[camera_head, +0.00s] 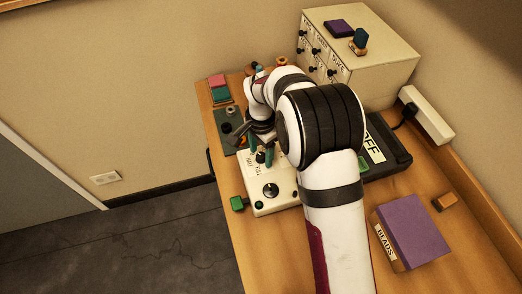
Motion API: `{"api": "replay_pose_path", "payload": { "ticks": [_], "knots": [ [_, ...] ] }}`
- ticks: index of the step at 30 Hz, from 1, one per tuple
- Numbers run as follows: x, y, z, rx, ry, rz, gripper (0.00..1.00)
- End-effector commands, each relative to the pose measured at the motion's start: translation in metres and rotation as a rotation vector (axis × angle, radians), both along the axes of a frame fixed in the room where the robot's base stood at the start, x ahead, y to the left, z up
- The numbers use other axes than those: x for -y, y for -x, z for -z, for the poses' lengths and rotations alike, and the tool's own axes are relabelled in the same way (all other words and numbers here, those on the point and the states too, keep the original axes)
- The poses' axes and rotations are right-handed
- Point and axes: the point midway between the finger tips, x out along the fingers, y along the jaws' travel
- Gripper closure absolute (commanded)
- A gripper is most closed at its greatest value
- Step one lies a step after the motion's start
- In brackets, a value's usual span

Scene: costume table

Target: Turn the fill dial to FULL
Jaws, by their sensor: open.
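A cream control box (285,204) sits near the left edge of the table. A small dark dial (260,157) with a light top is near its far end, beside printed lettering that seems to include FULL. Which way the dial points is too small to tell. A larger round black knob (271,190) is nearer the front of the box. My gripper (259,151) is open and points down over the small dial, with its dark green fingers close around it. I cannot tell whether they touch it. My arm hides the right side of the box.
A green block (237,203) is beside the box at the table edge. A dark green panel (229,118) and pink and green blocks (218,85) lie behind. A drawer cabinet (385,62) stands at the back, with a black device (390,148) and purple box (414,229) to the right.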

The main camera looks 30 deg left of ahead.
Motion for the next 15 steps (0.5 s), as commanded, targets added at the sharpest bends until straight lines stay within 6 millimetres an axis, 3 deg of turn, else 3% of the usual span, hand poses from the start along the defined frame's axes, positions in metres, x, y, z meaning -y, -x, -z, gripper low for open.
{"api": "replay_pose_path", "payload": {
  "ticks": [5,15],
  "knots": [
    [0.0,-0.0001,-0.0003,0.0,0.0,0.0,0.38],
    [0.0,-0.0001,-0.0006,0.0,0.0,-0.001,0.99]
  ]
}}
